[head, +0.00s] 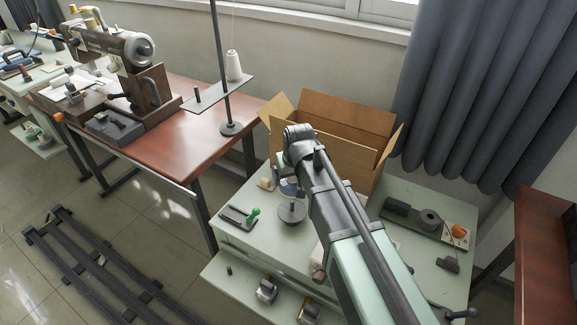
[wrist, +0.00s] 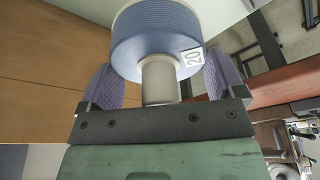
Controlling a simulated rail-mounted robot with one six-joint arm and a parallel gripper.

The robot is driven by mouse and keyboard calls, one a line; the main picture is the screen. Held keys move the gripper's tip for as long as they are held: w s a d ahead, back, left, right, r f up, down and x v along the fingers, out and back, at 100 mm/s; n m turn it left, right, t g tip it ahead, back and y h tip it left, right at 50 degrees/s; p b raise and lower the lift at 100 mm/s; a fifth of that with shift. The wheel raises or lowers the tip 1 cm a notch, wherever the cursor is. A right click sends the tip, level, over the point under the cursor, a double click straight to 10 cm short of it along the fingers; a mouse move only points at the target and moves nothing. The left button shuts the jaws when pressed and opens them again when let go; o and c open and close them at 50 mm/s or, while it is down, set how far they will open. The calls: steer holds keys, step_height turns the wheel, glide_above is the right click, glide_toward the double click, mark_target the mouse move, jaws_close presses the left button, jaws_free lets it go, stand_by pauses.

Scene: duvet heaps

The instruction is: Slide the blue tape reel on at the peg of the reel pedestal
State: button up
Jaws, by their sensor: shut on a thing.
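The blue tape reel (wrist: 150,42), with a white "20" label on its side, sits between the purple pads of my gripper (wrist: 160,78) in the wrist view. A pale grey cylinder shows at the reel on the palm side. In the head view the reel (head: 290,187) is a small blue patch, mostly hidden by my arm. My gripper (head: 282,180) is shut on it, above the pale green table. The reel pedestal (head: 292,212), a round grey base with a short upright peg, stands on the table just below the reel in the picture. I cannot tell the exact height between them.
An open cardboard box (head: 335,125) stands close behind my gripper. A dark plate with a grey roll (head: 430,220) lies at the right. A brown table (head: 190,130) with a thread stand is at the left.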

mark_target(292, 188)
step_height(292, 188, down, 6)
steer(key=b, duration=0.5)
steer(key=shift+r+b, duration=0.1)
steer(key=shift+b, duration=0.3)
stand_by(1.2)
steer(key=shift+f+b, duration=0.45)
steer(key=shift+f+b, duration=2.3)
steer(key=o, duration=0.5)
steer(key=shift+o, duration=1.1)
steer(key=p+v, duration=1)
steer(key=v, duration=0.1)
steer(key=shift+r+p, duration=0.1)
steer(key=shift+p, duration=0.25)
